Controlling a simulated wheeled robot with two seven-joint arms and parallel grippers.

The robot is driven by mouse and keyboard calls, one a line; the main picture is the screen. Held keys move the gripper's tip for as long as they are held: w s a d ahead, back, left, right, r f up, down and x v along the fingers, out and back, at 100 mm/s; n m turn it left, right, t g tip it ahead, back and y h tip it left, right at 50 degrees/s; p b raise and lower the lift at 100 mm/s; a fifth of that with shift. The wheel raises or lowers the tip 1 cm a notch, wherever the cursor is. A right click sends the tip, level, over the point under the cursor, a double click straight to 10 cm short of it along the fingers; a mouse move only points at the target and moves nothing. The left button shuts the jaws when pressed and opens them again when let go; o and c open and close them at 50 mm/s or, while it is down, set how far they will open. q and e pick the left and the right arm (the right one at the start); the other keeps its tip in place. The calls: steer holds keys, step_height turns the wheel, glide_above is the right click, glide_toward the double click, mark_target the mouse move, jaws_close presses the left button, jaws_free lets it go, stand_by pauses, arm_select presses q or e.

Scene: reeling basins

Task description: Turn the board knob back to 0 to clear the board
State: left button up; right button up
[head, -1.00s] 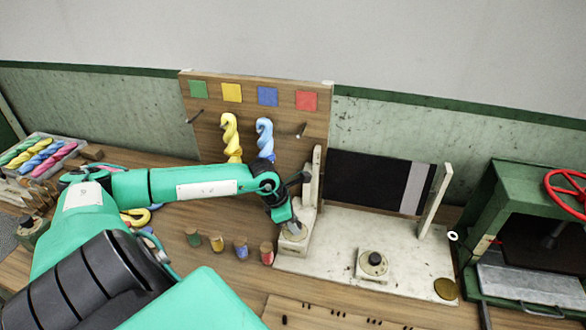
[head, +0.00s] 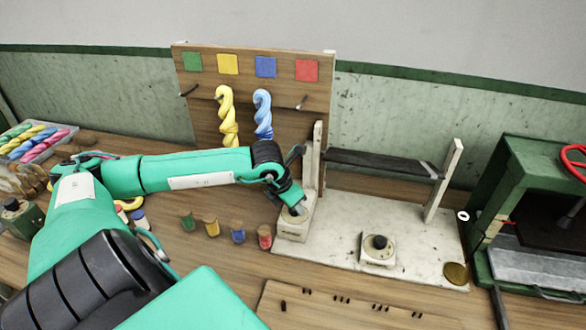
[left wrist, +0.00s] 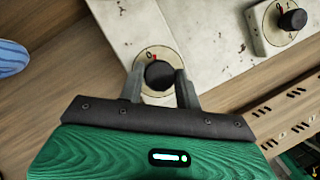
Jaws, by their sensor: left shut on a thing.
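The board (head: 385,165) is a dark panel between two pale posts; it lies tilted nearly flat, showing mostly its edge. The board knob (left wrist: 159,75) is black, on a round pale dial at the foot of the left post. A 0 and a red mark show at the dial's upper edge in the left wrist view. My left gripper (head: 297,211) is shut on this knob, one finger on each side. It hides the knob in the head view. A second black knob (head: 380,242) stands on its own dial on the white base. My right gripper is not in view.
The white base (head: 335,230) carries both dials and posts. Several coloured spools (head: 238,232) stand to its left. A peg board (head: 190,100) with yellow and blue twisted skeins stands behind. A green press (head: 515,190) is at the right.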

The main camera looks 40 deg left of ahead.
arm_select(q)
steer(key=shift+d+f+n+y+b, duration=0.1)
steer(key=shift+f+n+y+b, duration=0.2)
steer(key=shift+n+b, duration=0.45)
steer(key=shift+r+b, duration=0.1)
steer(key=shift+b, duration=0.3)
steer(key=shift+r+n+y+b, duration=0.2)
steer(key=shift+n+y+b, duration=0.1)
steer(key=shift+n+b, duration=0.4)
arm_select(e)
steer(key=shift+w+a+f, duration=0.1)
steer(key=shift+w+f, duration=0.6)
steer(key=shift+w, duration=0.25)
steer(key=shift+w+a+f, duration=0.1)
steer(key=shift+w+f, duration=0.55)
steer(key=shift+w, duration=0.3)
arm_select(q)
steer(key=o, duration=1)
